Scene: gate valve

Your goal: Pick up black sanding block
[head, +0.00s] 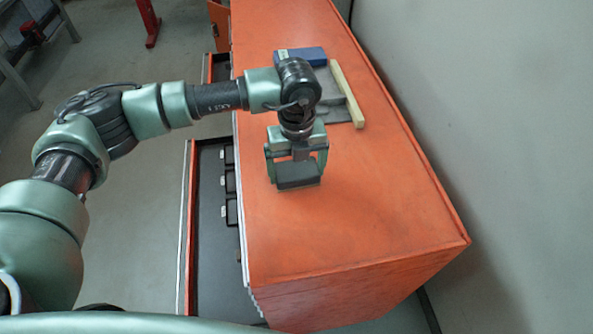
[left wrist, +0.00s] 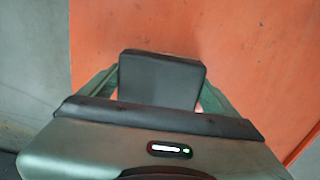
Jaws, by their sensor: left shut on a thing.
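The black sanding block (head: 297,175) is a dark, flat-faced block between the fingers of my left gripper (head: 297,172). It is over the orange top of the cabinet (head: 360,220); I cannot tell if it touches the top. In the left wrist view the block (left wrist: 160,80) shows as a dark rectangle between the two green fingers of my left gripper (left wrist: 158,92), with orange surface beyond it. My left gripper is shut on the block from above. The block's near part is hidden by the gripper body in the wrist view. My right gripper is not in view.
A blue block (head: 307,56), a grey sheet (head: 335,105) and a pale wooden strip (head: 346,95) lie farther back on the cabinet top. An open drawer (head: 212,225) juts out at the left. A wall (head: 480,110) stands at right. The front top is clear.

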